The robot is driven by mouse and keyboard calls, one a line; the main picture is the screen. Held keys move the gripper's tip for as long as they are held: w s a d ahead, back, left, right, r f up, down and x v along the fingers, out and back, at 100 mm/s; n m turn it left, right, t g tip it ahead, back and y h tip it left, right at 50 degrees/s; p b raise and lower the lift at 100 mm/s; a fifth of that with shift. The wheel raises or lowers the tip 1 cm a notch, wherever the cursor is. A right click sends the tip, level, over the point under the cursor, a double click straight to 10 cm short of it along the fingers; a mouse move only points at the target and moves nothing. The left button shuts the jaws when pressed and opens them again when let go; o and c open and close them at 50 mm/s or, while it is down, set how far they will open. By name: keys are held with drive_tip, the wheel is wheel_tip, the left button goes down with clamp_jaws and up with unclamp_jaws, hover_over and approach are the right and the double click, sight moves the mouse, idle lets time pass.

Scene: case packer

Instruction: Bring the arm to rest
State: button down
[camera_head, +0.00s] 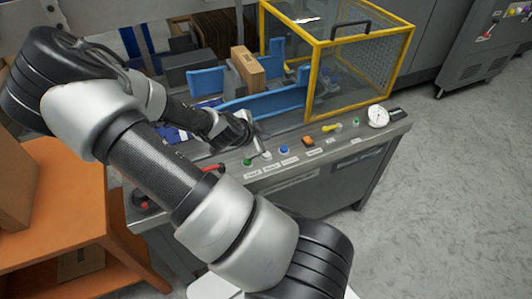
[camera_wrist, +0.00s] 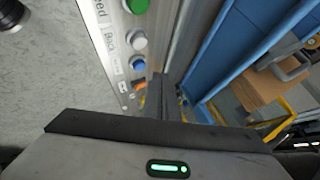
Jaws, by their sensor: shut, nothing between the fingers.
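My arm (camera_head: 150,165) reaches across the left half of the head view, bent, with its end over the machine's front edge. My gripper (camera_head: 250,128) is small and dark there, just above the control panel, near the blue guide rail. In the wrist view the two dark fingers of my gripper (camera_wrist: 170,98) are together with nothing between them. Whether they touch the panel or rail I cannot tell.
The panel (camera_head: 300,158) carries several buttons and a white dial (camera_head: 378,116). A yellow-framed mesh guard (camera_head: 360,60) stands behind it. A brown carton (camera_head: 247,68) stands by the blue rails (camera_head: 265,103). An orange table (camera_head: 70,220) is at left. The floor (camera_head: 450,180) at right is clear.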

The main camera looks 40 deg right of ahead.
idle(0.5)
drive_tip(key=s+a+r+n+y+p, duration=0.3)
drive_tip(key=a+r+n+y+p, duration=0.45)
drive_tip(key=a+r, duration=1.2)
drive_tip(key=s+a+r+n+t+p, duration=0.1)
drive_tip(key=s+a+r+n, duration=0.2)
drive_tip(key=s+r+n, duration=0.4)
drive_tip(key=s+a+r+n+t+y+p, duration=0.1)
drive_tip(key=s+a+r+n+p, duration=0.1)
drive_tip(key=s+r+n, duration=0.5)
wheel_tip(320, 180, up, 6)
drive_tip(key=shift+a+r+n, duration=0.1)
drive_tip(key=shift+a+n, duration=0.45)
drive_tip(key=shift+a, duration=0.2)
drive_tip(key=shift+d, duration=0.1)
